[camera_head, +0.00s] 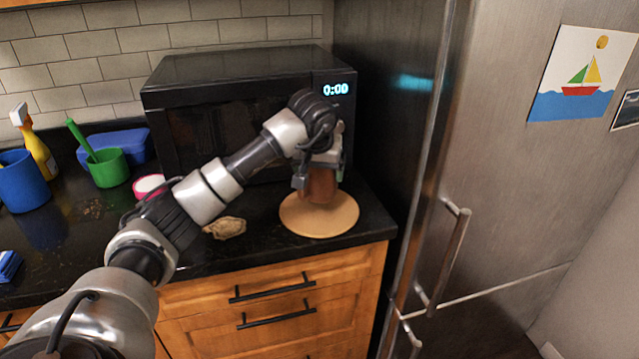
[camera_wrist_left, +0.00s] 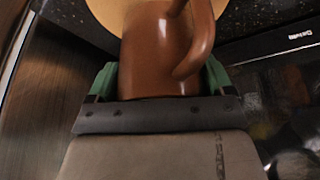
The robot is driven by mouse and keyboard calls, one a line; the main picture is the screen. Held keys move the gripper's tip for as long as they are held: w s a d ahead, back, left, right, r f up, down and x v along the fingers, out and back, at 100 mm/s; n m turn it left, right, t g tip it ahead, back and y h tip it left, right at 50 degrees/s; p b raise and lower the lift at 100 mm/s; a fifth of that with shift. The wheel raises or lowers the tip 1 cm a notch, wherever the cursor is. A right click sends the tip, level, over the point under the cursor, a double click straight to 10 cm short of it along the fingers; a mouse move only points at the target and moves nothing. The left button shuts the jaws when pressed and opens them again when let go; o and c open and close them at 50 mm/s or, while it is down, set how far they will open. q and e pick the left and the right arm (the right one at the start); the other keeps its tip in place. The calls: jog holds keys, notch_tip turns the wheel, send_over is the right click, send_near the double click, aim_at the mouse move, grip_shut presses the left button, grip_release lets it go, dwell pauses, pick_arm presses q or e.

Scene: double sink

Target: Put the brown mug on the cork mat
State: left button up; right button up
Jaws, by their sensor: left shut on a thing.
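The brown mug (camera_head: 320,186) is at the round cork mat (camera_head: 318,225) on the dark counter. My left gripper (camera_head: 322,168) comes down from above and is shut on the mug. In the left wrist view the mug (camera_wrist_left: 155,50) sits between the green fingers of the left gripper (camera_wrist_left: 158,80), with its handle to the right. The mat (camera_wrist_left: 105,12) shows behind it. The mug looks over or on the mat; I cannot tell whether its base touches. My right gripper is not in view.
A black microwave (camera_head: 235,110) stands close behind the mat. A steel fridge (camera_head: 520,180) is to the right. A brown lumpy item (camera_head: 225,228) lies left of the mat. A green mug (camera_head: 108,168), blue cup (camera_head: 22,182) and spray bottle (camera_head: 36,150) stand farther left.

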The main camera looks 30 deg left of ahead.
aim_at(319, 185)
pick_arm(q)
jog(key=shift+a+f, duration=0.15)
jog(key=shift+f, duration=0.1)
notch_tip(319, 185, down, 3)
jog(key=shift+f, duration=0.3)
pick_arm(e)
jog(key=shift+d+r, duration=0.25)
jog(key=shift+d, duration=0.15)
pick_arm(q)
jog(key=shift+f, duration=0.2)
jog(key=o, duration=1)
jog(key=shift+c, duration=0.2)
jog(key=shift+r, duration=0.2)
jog(key=v, duration=1.2)
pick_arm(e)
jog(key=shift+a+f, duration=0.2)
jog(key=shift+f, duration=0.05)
pick_arm(q)
jog(key=shift+f, duration=0.1)
